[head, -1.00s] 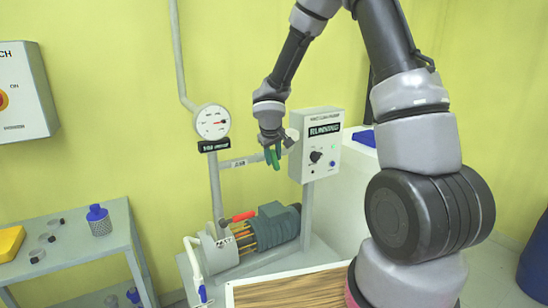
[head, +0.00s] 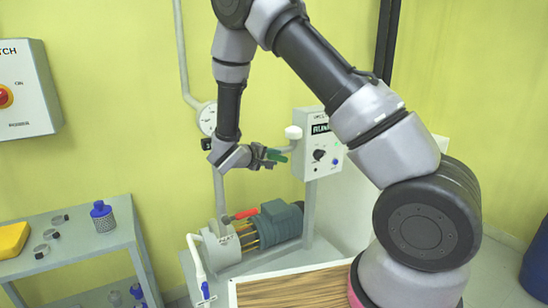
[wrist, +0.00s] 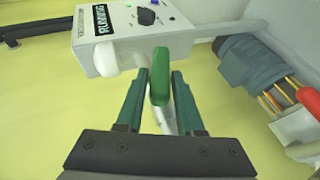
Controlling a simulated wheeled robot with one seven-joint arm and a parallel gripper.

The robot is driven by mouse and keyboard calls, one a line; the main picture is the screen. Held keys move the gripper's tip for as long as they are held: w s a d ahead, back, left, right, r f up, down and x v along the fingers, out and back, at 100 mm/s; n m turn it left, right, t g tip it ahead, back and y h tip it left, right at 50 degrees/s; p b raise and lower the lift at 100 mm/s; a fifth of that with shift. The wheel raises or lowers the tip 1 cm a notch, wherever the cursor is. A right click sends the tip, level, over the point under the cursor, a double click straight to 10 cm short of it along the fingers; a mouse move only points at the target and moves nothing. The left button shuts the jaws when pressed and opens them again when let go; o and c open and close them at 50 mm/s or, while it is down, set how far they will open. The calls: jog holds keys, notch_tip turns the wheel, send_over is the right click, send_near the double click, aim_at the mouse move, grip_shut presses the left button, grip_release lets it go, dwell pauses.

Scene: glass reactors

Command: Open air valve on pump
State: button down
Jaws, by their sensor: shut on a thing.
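The green valve handle (wrist: 160,75) is an elongated lever on the pale pipe above the pump. In the wrist view it lies between the two dark green fingers of my gripper (wrist: 158,85), which are shut on it. In the head view my gripper (head: 271,155) is tilted sideways, its fingers pointing right. There the handle and fingers are too small to tell apart clearly. The pump (head: 255,232) stands below, with a red handle (head: 245,213) on top. The red handle (wrist: 307,100) also shows at the right of the wrist view. My gripper hides much of the valve body.
A control box (head: 320,145) reading RUNNING stands just right of my gripper. A white rounded part (head: 293,132) sits beside the box, close above the fingers. The gauge (head: 207,118) is partly behind my arm.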

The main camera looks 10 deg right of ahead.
jog(key=shift+f+n+t+h, duration=0.3)
jog(key=shift+n+t+h, duration=0.2)
jog(key=shift+t+h, duration=0.55)
jog(key=shift+h, duration=0.45)
jog(key=c, duration=0.7)
grip_release()
jog(key=v, duration=1.1)
